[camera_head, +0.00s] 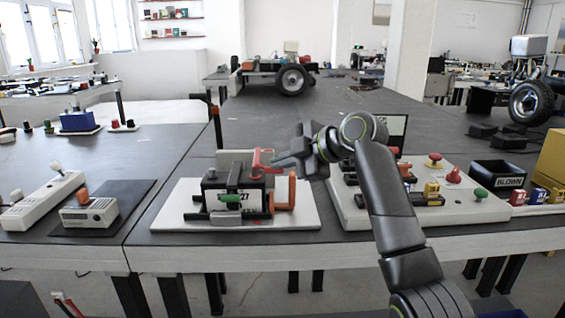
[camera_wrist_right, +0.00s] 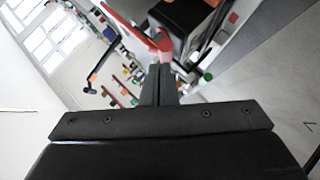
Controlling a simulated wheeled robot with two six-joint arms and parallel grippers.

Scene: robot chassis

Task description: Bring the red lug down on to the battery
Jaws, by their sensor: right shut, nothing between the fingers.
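The battery (camera_head: 240,184) is a dark box with a pale label, on a white board (camera_head: 180,216) at the front of the table. The red lug (camera_head: 262,161) stands at the battery's top right in the head view. It shows as a red piece in the right wrist view (camera_wrist_right: 128,28), beside the dark battery (camera_wrist_right: 186,14). My right gripper (camera_head: 281,160) comes from the right with its fingertips at the lug. Its fingers (camera_wrist_right: 160,78) are shut and empty, and appear against or very near the lug's end. Contact is hard to tell. My left gripper is out of view.
An orange upright piece (camera_head: 291,190) stands right of the battery. A white board (camera_head: 345,207) with switches and coloured knobs lies on the right, near a black bin (camera_head: 497,174). A white power strip (camera_head: 42,201) and a small meter box (camera_head: 88,214) are on the left.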

